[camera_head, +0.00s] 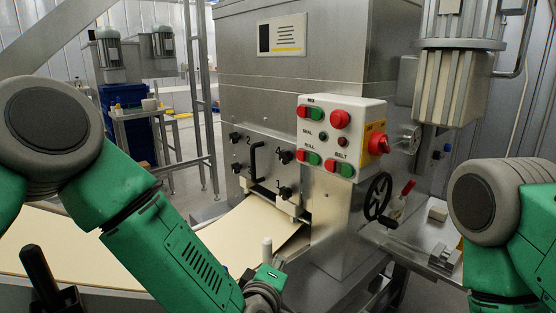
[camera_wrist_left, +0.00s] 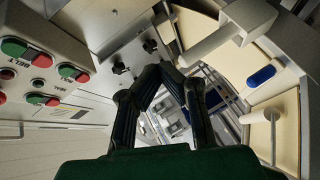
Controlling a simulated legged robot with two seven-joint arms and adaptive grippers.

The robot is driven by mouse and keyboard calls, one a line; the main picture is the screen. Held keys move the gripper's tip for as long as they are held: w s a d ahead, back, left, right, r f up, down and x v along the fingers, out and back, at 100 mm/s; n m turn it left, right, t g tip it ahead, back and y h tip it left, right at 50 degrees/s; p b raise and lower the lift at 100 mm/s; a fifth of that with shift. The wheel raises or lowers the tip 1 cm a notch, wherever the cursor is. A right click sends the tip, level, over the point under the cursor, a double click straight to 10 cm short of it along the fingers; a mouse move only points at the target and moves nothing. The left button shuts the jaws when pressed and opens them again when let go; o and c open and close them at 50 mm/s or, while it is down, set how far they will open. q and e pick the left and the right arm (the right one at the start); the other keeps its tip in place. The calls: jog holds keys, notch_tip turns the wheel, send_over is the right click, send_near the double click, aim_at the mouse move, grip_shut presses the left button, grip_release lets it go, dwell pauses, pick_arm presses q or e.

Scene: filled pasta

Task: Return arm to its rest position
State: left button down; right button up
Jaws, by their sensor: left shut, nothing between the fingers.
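My left arm (camera_head: 160,235) comes in from the left of the head view, bent at the elbow, with its wrist (camera_head: 265,290) low at the bottom centre. In the left wrist view my left gripper (camera_wrist_left: 165,72) shows two dark fingers that come together at the tips, shut and empty. In the head view its fingers cannot be made out. My right arm (camera_head: 510,225) shows only as an elbow and green links at the right edge; its gripper is out of view.
The steel machine (camera_head: 290,80) stands ahead, with a button panel (camera_head: 342,135) and black handwheel (camera_head: 378,196). A pale sheet (camera_head: 235,235) lies below its front. A pale post (camera_head: 267,250) stands close to my left wrist. A side shelf (camera_head: 425,240) holds small items.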

pick_arm(q)
jog(key=s+a+f+m+g+y, duration=0.1)
jog(key=s+a+f+m+g, duration=0.3)
jog(key=s+a+f, duration=0.5)
jog(key=s+a+f+m+g, duration=0.45)
jog(key=s+f, duration=0.25)
jog(key=f, duration=0.4)
jog(key=s+a+f+m+g+y, duration=0.2)
jog(key=s+a+f+m+g, duration=0.1)
jog(key=s+a, duration=1.2)
jog(key=s+f+g, duration=0.1)
jog(key=s+g, duration=0.1)
jog(key=s, duration=0.2)
jog(key=shift+s+a+g+y, duration=0.15)
jog(key=shift+g+y, duration=0.15)
jog(key=shift+g, duration=0.05)
jog(key=shift+m, duration=0.25)
